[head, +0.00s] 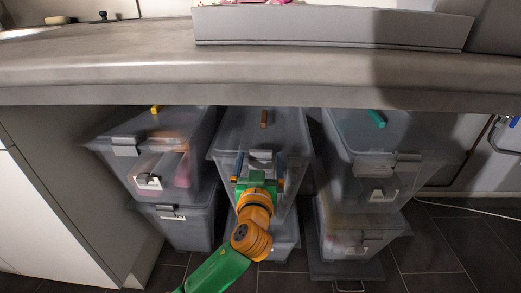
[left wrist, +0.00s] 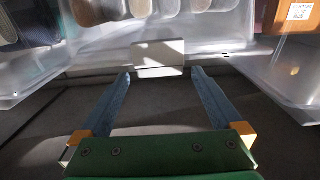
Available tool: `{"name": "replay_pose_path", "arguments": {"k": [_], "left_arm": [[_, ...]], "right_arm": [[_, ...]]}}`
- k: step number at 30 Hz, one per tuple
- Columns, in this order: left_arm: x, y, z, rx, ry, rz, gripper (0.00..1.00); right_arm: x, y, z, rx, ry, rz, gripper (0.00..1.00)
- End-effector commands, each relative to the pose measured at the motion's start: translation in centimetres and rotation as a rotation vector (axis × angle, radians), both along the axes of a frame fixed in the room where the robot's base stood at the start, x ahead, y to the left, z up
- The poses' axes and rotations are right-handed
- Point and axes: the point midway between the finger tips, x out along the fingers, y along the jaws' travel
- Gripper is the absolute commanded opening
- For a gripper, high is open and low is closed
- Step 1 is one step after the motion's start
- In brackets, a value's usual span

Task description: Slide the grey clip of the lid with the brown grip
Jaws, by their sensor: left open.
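The brown grip (head: 264,118) stands on the lid of the upper middle bin (head: 290,140). The grey clip (head: 261,156) is at the front edge of that lid, partly behind my left gripper. My left gripper (head: 259,168) is open in front of this bin. In the left wrist view the clip (left wrist: 158,57) is a pale flat plate just beyond and between the blue fingertips of the left gripper (left wrist: 161,75). The fingers appear apart from it and hold nothing. My right gripper is not in view.
A left bin stack has a yellow grip (head: 155,109); a right stack has a teal grip (head: 377,118). The grey counter (head: 150,75) overhangs all the bins closely. A white cabinet (head: 45,225) stands at left. Dark floor (head: 440,240) is open at right.

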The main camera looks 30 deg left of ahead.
Motion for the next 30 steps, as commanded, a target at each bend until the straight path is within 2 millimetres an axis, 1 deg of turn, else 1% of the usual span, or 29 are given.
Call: {"name": "replay_pose_path", "arguments": {"k": [1,3,6,18,19,20,22,23,24,25,26,27,29,30], "left_arm": [[-0.9,-0.5,0.1,-0.005,0.002,0.000,1.00],[-1.8,-1.1,0.0,-0.002,0.002,0.000,1.00],[-2.5,-1.4,0.0,-0.001,0.000,0.002,1.00],[-2.5,-1.5,-0.1,0.000,0.004,0.001,1.00],[-2.5,-1.5,-0.4,0.000,0.016,-0.001,1.00],[-2.5,-1.6,-1.1,-0.001,0.044,-0.006,1.00],[-2.7,-2.0,-4.7,-0.005,0.175,-0.033,1.00],[-3.0,-2.4,-7.1,-0.009,0.262,-0.054,1.00],[-3.8,-3.0,-10.7,-0.017,0.391,-0.089,1.00],[-4.8,-3.5,-13.4,-0.025,0.491,-0.119,1.00],[-5.8,-4.1,-16.0,-0.034,0.585,-0.153,1.00],[-7.4,-4.9,-19.1,-0.048,0.700,-0.198,1.00],[-10.0,-6.1,-22.9,-0.071,0.844,-0.264,1.00],[-11.8,-7.0,-25.1,-0.091,0.931,-0.308,1.00]], "right_arm": [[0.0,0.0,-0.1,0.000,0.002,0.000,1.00],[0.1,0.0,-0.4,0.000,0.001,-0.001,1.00],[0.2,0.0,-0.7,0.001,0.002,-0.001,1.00],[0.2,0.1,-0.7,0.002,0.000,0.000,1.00],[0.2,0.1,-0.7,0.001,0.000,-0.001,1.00],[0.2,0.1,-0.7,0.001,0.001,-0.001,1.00],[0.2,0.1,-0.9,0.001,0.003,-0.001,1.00],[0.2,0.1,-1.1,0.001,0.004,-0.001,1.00],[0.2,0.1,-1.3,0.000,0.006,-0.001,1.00],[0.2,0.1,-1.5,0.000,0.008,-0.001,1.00],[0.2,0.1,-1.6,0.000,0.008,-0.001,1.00],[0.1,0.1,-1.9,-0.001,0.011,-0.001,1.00],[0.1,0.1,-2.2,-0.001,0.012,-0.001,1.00],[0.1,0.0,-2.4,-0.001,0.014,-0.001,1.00]]}}
